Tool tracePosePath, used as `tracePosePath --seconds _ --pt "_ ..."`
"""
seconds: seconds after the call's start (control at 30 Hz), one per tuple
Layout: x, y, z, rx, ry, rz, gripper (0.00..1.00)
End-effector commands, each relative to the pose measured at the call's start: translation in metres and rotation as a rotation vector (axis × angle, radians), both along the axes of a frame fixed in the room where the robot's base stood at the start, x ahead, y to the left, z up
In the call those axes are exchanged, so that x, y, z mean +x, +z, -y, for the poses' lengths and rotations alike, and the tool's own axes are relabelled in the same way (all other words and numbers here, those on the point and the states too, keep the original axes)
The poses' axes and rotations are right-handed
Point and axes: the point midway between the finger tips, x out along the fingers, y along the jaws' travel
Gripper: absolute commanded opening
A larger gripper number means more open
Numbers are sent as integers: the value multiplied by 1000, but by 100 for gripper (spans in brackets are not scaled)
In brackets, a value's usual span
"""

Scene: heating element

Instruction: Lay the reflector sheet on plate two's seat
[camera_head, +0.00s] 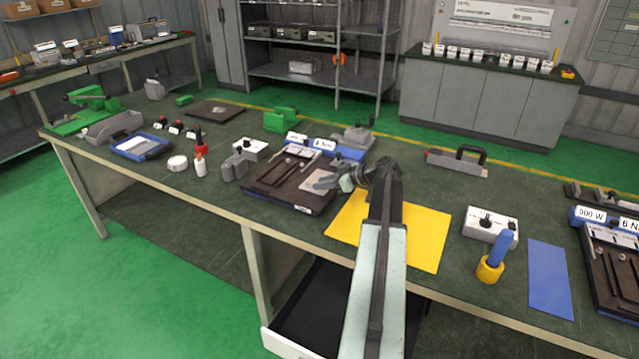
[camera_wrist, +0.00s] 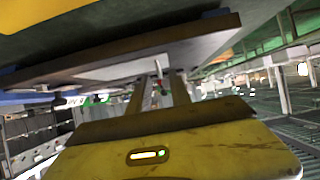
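A thin light-grey sheet (camera_head: 317,181), which looks like the reflector sheet, is at the right part of a dark plate (camera_head: 262,191) with a blue label bar. It also shows, seen nearly edge-on, in the wrist view (camera_wrist: 115,69). My gripper (camera_head: 336,183) is low over that plate's right edge, at the sheet. In the wrist view its two dark fingers (camera_wrist: 160,84) stand apart, with a small pale upright piece near their tips; I cannot tell whether they grip it. A second dark plate (camera_head: 612,268) is at the far right, partly cut off. No plate number is readable.
A yellow mat (camera_head: 428,243) lies under my arm. A blue mat (camera_head: 549,277), a white box (camera_head: 490,224) and a blue-handled tool in a yellow cup (camera_head: 489,271) are to the right. A grey block with a black handle (camera_head: 458,165) stands behind. Several small items crowd the left.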

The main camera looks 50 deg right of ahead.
Motion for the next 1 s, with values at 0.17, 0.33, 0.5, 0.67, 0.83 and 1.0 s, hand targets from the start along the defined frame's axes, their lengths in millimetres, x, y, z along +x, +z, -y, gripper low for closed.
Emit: tracePosePath --seconds 0.17,0.33,0.5,0.67,0.83,1.0 --pt "-41 30 11 1 -3 0 25" --pt "-71 46 20 1 -3 0 25" --pt "-86 51 24 0 0 0 25" --pt "-88 50 25 0 1 0 25" --pt "-87 50 24 1 2 0 25" --pt "-51 33 -33 61 50 -106 25"
